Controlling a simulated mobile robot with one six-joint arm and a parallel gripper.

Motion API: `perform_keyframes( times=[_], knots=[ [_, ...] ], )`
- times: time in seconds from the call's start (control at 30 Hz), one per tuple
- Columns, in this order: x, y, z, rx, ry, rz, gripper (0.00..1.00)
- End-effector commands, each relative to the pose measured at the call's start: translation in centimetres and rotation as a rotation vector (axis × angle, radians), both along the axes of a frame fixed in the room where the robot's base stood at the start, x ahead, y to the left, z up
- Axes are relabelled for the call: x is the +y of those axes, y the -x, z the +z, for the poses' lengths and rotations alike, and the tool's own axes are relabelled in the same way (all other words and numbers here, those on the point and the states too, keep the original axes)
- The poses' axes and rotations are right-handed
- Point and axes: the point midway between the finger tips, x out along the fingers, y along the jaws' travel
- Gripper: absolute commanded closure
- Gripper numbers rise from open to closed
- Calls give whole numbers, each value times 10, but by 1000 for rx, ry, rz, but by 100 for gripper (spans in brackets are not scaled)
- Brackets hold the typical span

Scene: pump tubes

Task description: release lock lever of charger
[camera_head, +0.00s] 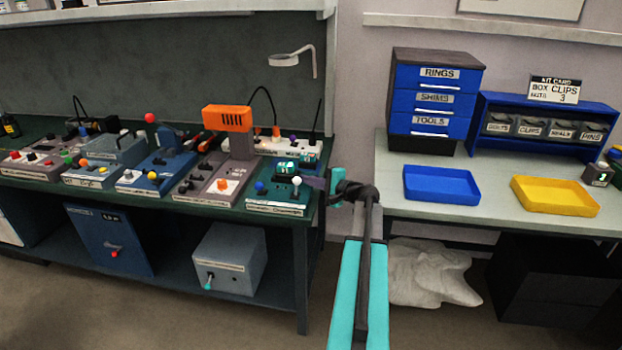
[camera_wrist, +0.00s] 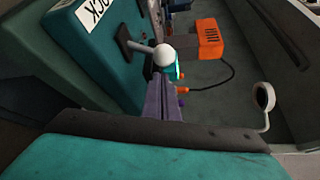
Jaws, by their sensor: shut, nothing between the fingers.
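The charger (camera_head: 282,196) is a teal box at the right front corner of the green bench. A lever with a white ball knob (camera_head: 296,181) stands on it, beside a blue knob (camera_head: 260,187) and a small lit display (camera_head: 286,167). My gripper (camera_head: 315,183) is just right of the lever. Its grey-purple fingers (camera_wrist: 161,84) are shut and empty, close to the ball; I cannot tell whether they touch it.
Several other devices crowd the bench to the left, including one with an orange head (camera_head: 227,118). A magnifier lamp (camera_head: 284,60) hangs behind. A pale table with a blue tray (camera_head: 440,197) and yellow tray (camera_head: 555,208) stands at right.

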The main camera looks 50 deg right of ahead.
Motion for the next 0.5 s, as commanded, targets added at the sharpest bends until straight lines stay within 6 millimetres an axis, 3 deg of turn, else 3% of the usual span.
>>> perform_keyframes(
  times=[0.5],
  knots=[
    [10, 5, 4, 0, 0, -1, 100]
  ],
)
